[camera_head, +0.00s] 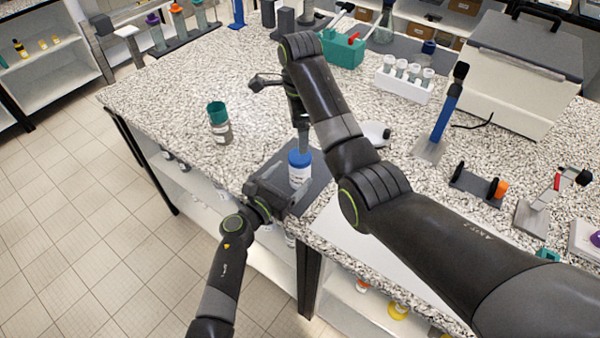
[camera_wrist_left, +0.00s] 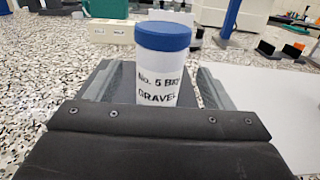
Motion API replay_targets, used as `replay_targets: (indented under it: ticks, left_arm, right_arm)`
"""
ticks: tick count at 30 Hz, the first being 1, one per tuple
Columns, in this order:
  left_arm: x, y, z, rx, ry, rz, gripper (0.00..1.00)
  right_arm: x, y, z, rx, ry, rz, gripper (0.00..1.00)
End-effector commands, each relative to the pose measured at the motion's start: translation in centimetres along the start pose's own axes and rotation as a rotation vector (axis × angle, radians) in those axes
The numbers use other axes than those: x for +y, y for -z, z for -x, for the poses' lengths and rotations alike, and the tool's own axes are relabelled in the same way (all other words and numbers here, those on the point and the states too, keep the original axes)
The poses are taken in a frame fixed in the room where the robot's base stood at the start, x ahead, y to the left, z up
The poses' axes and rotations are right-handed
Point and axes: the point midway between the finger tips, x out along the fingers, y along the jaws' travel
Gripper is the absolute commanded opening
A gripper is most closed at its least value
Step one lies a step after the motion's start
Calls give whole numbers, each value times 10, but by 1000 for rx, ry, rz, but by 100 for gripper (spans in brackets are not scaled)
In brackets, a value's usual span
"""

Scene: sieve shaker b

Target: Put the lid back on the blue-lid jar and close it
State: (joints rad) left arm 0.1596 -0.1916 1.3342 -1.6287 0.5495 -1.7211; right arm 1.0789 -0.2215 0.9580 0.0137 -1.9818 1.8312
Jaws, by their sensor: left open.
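The white jar (camera_head: 299,176) with the "GRAVEL" label stands upright on a dark mat (camera_head: 318,170). Its blue lid (camera_head: 300,157) sits on top and looks level; how tightly it is seated cannot be told. The left wrist view shows the jar (camera_wrist_left: 157,85) and the blue lid (camera_wrist_left: 163,36) close up. My left gripper (camera_head: 285,190) is open at the jar, with one finger on each side and gaps visible. My right gripper (camera_head: 303,145) points down just above or behind the lid, seen edge-on, so its opening and any contact with the lid are unclear.
A clear jar with a teal top (camera_head: 218,120) stands to the left. A white rack of vials (camera_head: 405,78), a teal caddy (camera_head: 344,50) and a blue-handled stand (camera_head: 444,115) are farther back and right. A large white box (camera_head: 520,75) fills the back right. The counter's left part is mostly clear.

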Motion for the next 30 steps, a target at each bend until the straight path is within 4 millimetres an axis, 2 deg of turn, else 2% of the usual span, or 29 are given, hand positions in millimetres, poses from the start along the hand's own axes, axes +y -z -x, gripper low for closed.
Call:
replay_targets:
  ticks: [3, 9, 23, 30]
  left_arm:
    - [0, -1, -20, 0, 1, 1, 75]
    - [0, 0, -39, 0, 0, 1, 75]
    - [0, 0, -46, 0, 0, 0, 75]
    - [0, 0, -46, 0, 0, 0, 44]
  right_arm:
    - [0, 0, 0, 0, 0, 0, 73]
    - [0, 0, 0, 0, 0, 0, 73]
    - [0, 0, 0, 0, 0, 0, 73]
    - [0, 0, 0, 0, 0, 0, 73]
